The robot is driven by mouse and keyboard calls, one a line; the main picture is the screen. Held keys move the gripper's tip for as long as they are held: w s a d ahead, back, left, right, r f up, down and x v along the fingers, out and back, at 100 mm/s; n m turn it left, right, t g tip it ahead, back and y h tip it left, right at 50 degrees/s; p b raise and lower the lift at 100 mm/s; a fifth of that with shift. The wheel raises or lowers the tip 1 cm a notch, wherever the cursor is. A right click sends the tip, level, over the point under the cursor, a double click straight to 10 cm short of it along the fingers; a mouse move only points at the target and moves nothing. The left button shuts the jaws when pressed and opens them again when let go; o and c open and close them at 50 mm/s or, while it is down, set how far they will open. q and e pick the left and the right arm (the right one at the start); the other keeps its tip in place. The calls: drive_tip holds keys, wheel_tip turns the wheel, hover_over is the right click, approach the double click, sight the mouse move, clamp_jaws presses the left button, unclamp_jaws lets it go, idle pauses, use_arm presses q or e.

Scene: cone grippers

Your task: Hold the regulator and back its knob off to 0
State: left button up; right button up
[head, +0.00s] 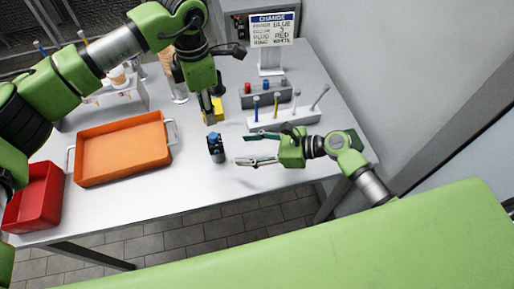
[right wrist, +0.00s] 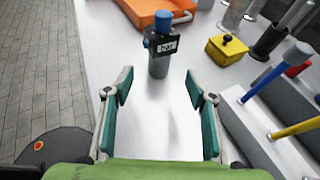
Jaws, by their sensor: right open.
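The regulator (head: 215,149) stands upright on the table, a small dark body with a blue knob (head: 213,137) on top. In the right wrist view the regulator (right wrist: 159,64) shows a label reading "bar", its blue top knob (right wrist: 162,22) and another blue part on its left side. My right gripper (head: 241,149) is open and empty, its fingers pointing at the regulator from the right with a gap between. My left gripper (head: 209,118) points down just behind the regulator, near the yellow box; its fingers look edge-on. The knob's reading is not legible.
An orange tray (head: 80,180) and a red bin (head: 48,195) lie to the left. A yellow box (right wrist: 227,48) stands behind the regulator. A white rack (head: 285,121) with coloured rods, a grey block (head: 250,101) and a sign (head: 272,30) stand back right. Table front is clear.

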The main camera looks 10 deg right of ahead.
sight(217, 150)
drive_tip(key=x, duration=1.1)
drive_tip(key=shift+d+f, duration=0.1)
drive_tip(key=shift+c, duration=0.4)
